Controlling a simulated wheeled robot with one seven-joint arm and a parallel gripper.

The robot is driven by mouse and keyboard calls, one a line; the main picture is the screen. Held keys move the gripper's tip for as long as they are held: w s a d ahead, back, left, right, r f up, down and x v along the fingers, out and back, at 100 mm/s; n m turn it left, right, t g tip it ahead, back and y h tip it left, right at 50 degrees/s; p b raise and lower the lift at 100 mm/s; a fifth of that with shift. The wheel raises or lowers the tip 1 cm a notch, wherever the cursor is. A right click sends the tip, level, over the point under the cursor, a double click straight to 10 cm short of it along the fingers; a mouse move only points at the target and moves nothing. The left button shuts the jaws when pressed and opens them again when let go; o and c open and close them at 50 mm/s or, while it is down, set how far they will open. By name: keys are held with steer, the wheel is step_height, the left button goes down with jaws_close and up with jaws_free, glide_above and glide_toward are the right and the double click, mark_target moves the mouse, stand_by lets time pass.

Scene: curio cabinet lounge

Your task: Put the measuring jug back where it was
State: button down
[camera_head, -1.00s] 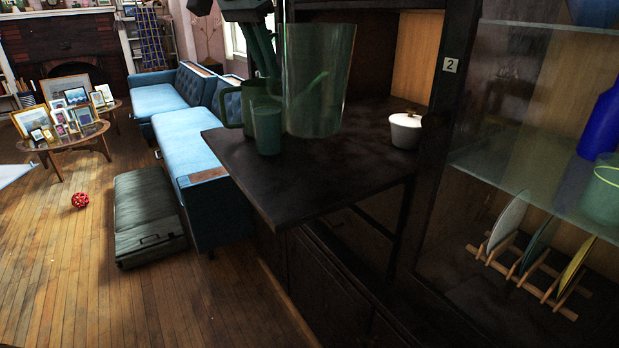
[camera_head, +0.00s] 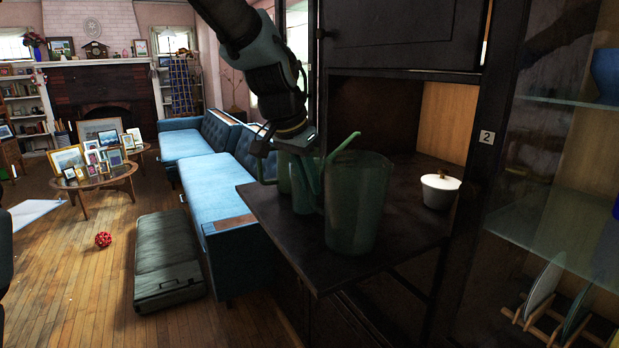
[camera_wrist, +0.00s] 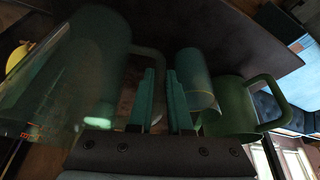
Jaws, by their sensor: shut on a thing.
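The measuring jug (camera_head: 358,205) is a large, see-through green vessel, upright at the front of the dark cabinet ledge (camera_head: 285,240). Its base is at or just over the ledge; I cannot tell if it touches. My gripper (camera_head: 312,170) comes down at the jug's left side, shut on its handle. In the wrist view my teal fingers (camera_wrist: 163,85) are close together, with the jug (camera_wrist: 75,75) on the left. The grip itself is partly hidden in the head view.
A green tumbler (camera_wrist: 196,80) stands close beside my fingers. Beyond it is a green vessel with a handle (camera_wrist: 235,108). A white lidded pot (camera_head: 440,190) stands right on the ledge. A glass-shelved cabinet (camera_head: 545,220) is at the right, a blue sofa (camera_head: 205,190) at the left.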

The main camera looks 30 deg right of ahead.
steer(key=shift+f, duration=0.15)
steer(key=c, duration=0.8)
jaws_free()
steer(key=shift+c, duration=0.2)
